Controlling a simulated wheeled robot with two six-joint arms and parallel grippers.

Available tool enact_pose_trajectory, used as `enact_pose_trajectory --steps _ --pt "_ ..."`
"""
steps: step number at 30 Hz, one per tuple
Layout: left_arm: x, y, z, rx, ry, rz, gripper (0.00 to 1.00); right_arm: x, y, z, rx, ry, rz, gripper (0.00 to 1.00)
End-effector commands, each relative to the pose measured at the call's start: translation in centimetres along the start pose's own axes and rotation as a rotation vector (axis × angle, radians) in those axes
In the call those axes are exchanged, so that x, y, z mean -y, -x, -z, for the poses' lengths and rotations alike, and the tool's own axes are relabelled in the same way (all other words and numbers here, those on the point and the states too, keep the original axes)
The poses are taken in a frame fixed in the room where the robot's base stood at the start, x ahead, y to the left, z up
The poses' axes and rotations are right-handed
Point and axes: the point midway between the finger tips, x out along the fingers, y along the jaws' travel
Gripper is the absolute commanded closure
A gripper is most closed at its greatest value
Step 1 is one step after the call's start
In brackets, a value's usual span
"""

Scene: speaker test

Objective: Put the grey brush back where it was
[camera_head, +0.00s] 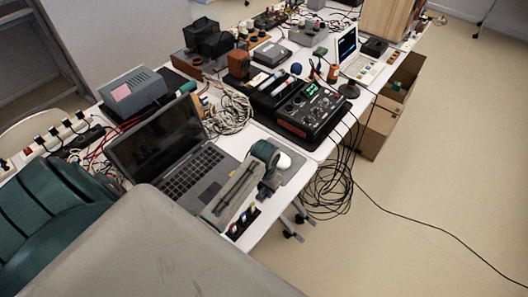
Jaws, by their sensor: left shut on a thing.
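My left gripper (267,188) is near the front edge of the white table, just right of the open laptop (190,172). Its grey and teal arm reaches up across the laptop's right side and bends down to the gripper. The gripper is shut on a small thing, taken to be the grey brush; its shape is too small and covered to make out. A small dark holder (243,221) with coloured pieces stands at the table edge, below and left of the gripper. My right gripper is out of view.
A white round object (283,161) lies on a grey pad beside the arm. A black mixer-like device (311,113) with cables, a coiled white cable (228,108) and a grey box (134,92) crowd the table. Black cables (330,190) hang to the floor. Floor at right is mostly clear.

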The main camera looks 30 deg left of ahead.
Motion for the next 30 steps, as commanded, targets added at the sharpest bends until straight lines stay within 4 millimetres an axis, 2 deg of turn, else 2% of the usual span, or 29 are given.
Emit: enact_pose_trajectory --steps 3,8,15,27,28,30 --pt "0.8 -0.1 0.8 0.0 0.0 -0.001 0.86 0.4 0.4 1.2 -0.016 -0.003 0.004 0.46" --pt "1.8 -0.3 1.6 0.003 0.001 -0.001 0.86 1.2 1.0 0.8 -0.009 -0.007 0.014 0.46" --pt "1.6 -3.4 1.5 0.002 0.0 -0.003 0.86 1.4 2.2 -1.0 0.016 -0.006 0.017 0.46" --pt "1.6 -4.1 1.5 0.0 -0.001 -0.001 0.86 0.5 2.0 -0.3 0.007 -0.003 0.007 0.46" --pt "1.6 -4.0 1.5 0.0 -0.001 -0.001 0.62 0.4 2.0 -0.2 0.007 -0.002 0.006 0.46" --pt "1.6 -4.0 1.5 0.0 -0.001 -0.001 0.48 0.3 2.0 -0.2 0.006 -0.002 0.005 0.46"
